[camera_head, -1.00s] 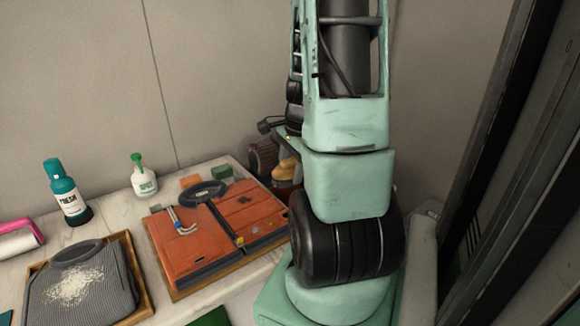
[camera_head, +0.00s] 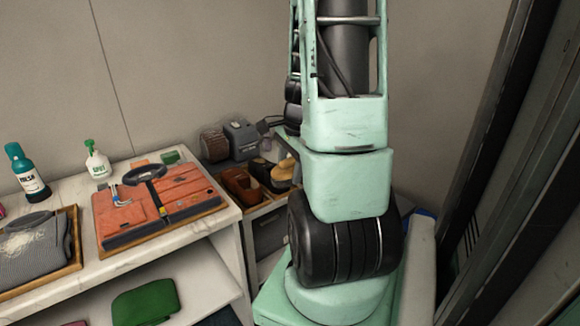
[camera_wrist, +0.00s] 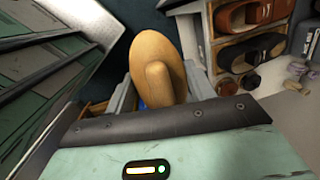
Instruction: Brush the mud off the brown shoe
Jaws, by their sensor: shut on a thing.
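The brown shoe (camera_head: 240,184) sits on top of a low unit right of the counter in the head view. Mud on it is too small to make out. A tan wooden brush (camera_head: 284,172) with a raised grip shows beside my arm, right of a dark shoe (camera_head: 262,172). In the wrist view my gripper (camera_wrist: 160,97) is shut on the brush (camera_wrist: 158,62), with a grey finger on each side. Its bristles are hidden. In the head view my arm hides most of the gripper.
A counter holds an orange case (camera_head: 160,200), a grey cloth tray (camera_head: 40,250) and bottles (camera_head: 97,160). A dark grey machine (camera_head: 241,139) stands behind the shoes. The wrist view shows a shoe rack (camera_wrist: 209,35) at right. Dark posts stand right of my arm.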

